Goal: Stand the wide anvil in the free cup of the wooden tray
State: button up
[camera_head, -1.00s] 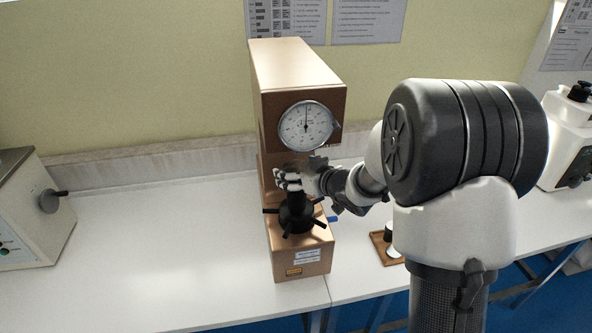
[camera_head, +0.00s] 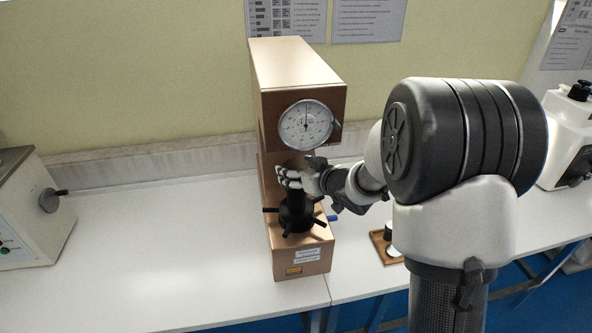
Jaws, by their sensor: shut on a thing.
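My gripper (camera_head: 289,179) reaches in from the right at the copper-coloured hardness tester (camera_head: 300,88), below its dial. Its fingers are shut around the top of the black spindle (camera_head: 297,208), where the wide anvil sits. The anvil is mostly hidden by the fingers, and I cannot tell whether it still touches the spindle. The wooden tray (camera_head: 379,248) lies on the bench to the right of the tester. My arm covers its right part. A small white and dark piece (camera_head: 391,236) stands in it; the free cup is not clearly visible.
Black handwheel spokes (camera_head: 318,222) stick out around the spindle, close under my gripper. A cream machine (camera_head: 25,215) stands at the left and a white one (camera_head: 568,140) at the right. The white bench (camera_head: 160,260) left of the tester is clear. A gap splits the bench below the tester.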

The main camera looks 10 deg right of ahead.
jog(key=shift+r+p, duration=0.75)
jog(key=shift+r, duration=0.05)
jog(key=s+d, duration=0.2)
jog(key=s, duration=0.5)
jog(key=shift+s+d, duration=0.2)
jog(key=shift+d, duration=0.2)
jog(key=shift+r, duration=0.1)
